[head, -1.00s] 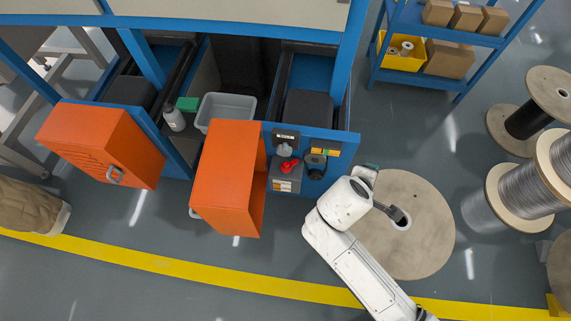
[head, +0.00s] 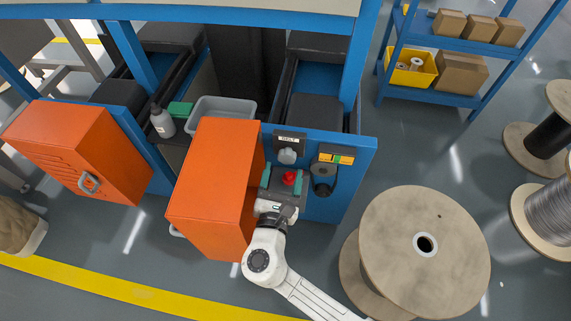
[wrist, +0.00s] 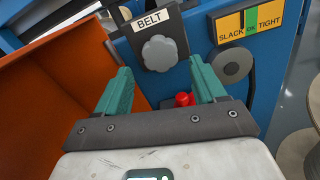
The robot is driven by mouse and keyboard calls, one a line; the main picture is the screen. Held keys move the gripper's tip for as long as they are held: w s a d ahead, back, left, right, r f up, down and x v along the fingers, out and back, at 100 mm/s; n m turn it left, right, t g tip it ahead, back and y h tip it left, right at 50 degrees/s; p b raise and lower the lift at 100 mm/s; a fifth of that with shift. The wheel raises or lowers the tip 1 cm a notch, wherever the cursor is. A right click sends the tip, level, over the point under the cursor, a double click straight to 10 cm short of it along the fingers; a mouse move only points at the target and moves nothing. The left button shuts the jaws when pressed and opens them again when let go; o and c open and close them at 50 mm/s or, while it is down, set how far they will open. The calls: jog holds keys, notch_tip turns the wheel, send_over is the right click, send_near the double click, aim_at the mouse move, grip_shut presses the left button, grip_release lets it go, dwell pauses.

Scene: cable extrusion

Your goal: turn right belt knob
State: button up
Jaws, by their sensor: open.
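The grey lobed belt knob (head: 287,156) sits on a dark plate on the blue panel, under a white BELT label (head: 289,139). In the wrist view the knob (wrist: 160,53) shows ahead, between the lines of my two green fingers. My gripper (head: 281,182) is open in front of the panel, just below the knob, with one finger on each side of a red button (head: 289,178). In the wrist view my gripper (wrist: 164,86) holds nothing, and its fingers stand apart from the knob. The red button (wrist: 184,99) partly shows near the right finger.
The open orange door (head: 212,190) stands close on the left of my gripper. A SLACK/OK/TIGHT sign (head: 336,155) and a dark round part (head: 323,172) are right of the knob. A large wooden spool (head: 455,230) stands on the floor at right.

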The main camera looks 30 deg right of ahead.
aim_at(285, 161)
jog(key=shift+b+x, duration=0.35)
jog(key=shift+x, duration=1.7)
jog(key=shift+c, duration=0.3)
jog(key=c, duration=1)
jog(key=shift+f+m, duration=0.1)
jog(key=shift+m, duration=0.2)
jog(key=m+b, duration=0.2)
jog(key=shift+m, duration=0.4)
jog(key=shift+m+b, duration=0.8)
jog(key=shift+m, duration=0.5)
